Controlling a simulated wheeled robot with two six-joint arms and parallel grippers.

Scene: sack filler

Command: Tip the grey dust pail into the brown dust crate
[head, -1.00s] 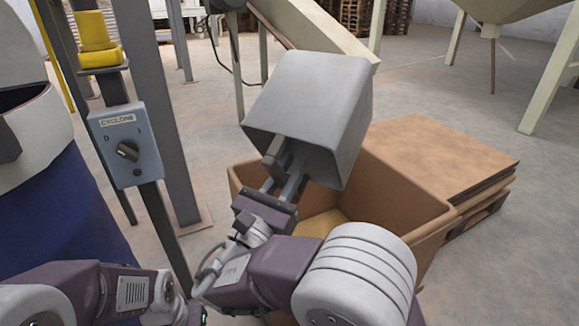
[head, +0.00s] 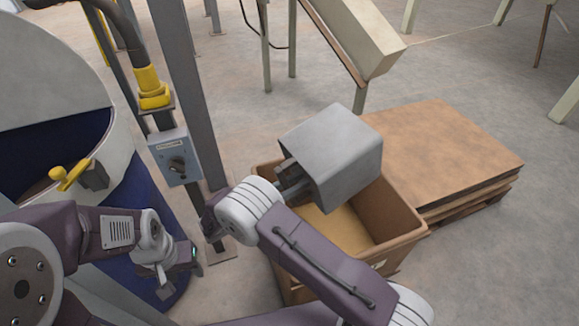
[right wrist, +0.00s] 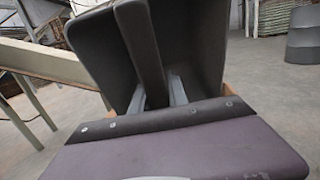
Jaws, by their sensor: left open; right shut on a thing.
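The grey dust pail (head: 345,145) hangs tilted over the brown dust crate (head: 408,232) in the head view, its mouth turned down and to the left. My right gripper (head: 292,182) is shut on the pail's dark handle, which also shows between the fingers in the right wrist view (right wrist: 155,90). The crate stands on the floor, open at the top, with a tan inside partly hidden by the pail and my right arm. No falling dust shows, and the pail's inside is hidden in the head view. My left gripper (head: 168,288) is open and empty, left of the crate.
A blue and white drum (head: 100,150) with a yellow handle stands at the left. A grey switch box (head: 175,157) is on a post beside it. A low brown stack on a pallet (head: 440,150) lies right behind the crate. A chute (head: 355,40) stands behind.

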